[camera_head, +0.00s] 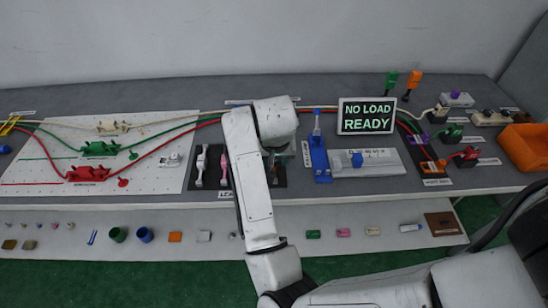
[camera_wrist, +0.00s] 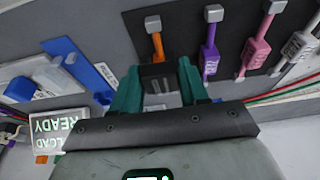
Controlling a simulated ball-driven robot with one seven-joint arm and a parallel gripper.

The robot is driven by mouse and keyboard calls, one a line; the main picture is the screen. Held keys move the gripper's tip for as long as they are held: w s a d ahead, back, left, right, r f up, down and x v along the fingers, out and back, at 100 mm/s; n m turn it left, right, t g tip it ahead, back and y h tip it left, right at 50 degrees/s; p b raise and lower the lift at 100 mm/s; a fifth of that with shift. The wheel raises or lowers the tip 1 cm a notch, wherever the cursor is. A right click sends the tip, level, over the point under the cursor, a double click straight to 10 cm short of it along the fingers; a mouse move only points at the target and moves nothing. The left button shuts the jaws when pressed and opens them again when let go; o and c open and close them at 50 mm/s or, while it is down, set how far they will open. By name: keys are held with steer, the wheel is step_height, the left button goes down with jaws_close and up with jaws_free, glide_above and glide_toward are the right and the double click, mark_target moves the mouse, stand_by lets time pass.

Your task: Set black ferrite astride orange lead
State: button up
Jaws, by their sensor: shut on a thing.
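In the wrist view, my gripper (camera_wrist: 156,88) has its two teal fingers closed on the sides of a black ferrite (camera_wrist: 158,71). A grey part shows between the fingers below the black face. The orange lead (camera_wrist: 157,46) runs from a grey end block (camera_wrist: 153,24) down to the ferrite, where its lower part is hidden. I cannot tell whether the ferrite sits around the lead or only in front of it. In the head view, my arm covers most of the gripper and hides the orange lead and the ferrite.
A blue fixture (camera_head: 319,158) and a grey block with a blue knob (camera_head: 366,162) stand to the right. A screen (camera_head: 367,116) reads "NO LOAD READY".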

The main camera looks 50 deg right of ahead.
mark_target(274, 168)
steer(key=shift+f, duration=0.25)
steer(key=shift+f+b, duration=0.35)
steer(key=shift+b, duration=0.05)
steer(key=shift+f+b, duration=1.05)
steer(key=shift+f, duration=0.45)
stand_by(0.4)
steer(key=o, duration=1.1)
steer(key=shift+o, duration=0.4)
steer(key=o, duration=0.4)
